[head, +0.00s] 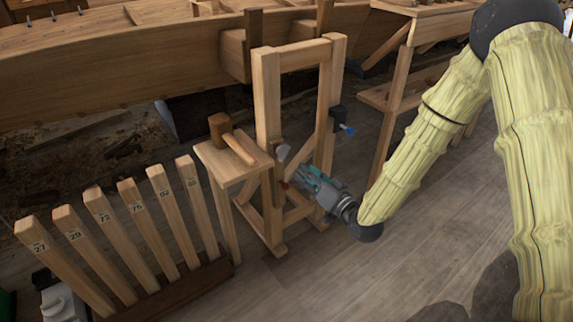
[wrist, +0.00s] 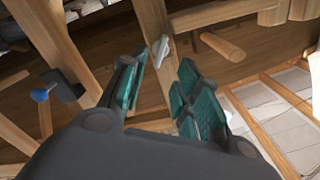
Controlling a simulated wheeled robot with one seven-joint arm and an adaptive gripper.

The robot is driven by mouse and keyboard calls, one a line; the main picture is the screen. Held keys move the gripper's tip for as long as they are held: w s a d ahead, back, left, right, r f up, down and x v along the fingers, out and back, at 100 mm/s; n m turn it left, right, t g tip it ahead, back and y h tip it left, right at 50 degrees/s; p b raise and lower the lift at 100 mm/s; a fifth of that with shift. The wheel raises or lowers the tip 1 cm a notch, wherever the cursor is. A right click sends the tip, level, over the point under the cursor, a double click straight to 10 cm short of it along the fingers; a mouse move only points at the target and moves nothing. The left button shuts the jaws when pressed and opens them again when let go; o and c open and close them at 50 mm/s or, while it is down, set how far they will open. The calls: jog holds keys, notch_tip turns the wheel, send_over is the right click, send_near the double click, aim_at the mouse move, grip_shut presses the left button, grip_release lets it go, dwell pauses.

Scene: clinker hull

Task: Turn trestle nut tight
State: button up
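The wooden trestle (head: 266,100) stands upright in the middle of the head view, and one of its posts (wrist: 158,22) shows in the wrist view. A small pale grey piece, seemingly the trestle nut (head: 283,152), sits on it; it also shows in the wrist view as a slim tilted bar (wrist: 162,50). My gripper (head: 297,176) is low in front of the trestle. In the wrist view my gripper (wrist: 158,75) has its teal-padded fingers spread, with nothing between them. The grey piece appears just beyond the fingertips, roughly between them. I cannot tell whether they touch it.
A small wooden stand (head: 215,160) with a mallet (head: 232,140) is left of the trestle. A rack of numbered boards (head: 150,222) stands at front left. A black block with a blue knob (head: 348,128) is on the trestle's right.

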aim_at(286, 155)
jog(key=b+x, duration=0.2)
jog(key=x, duration=0.9)
jog(key=shift+r, duration=0.1)
jog(key=shift+c, duration=0.2)
grip_shut()
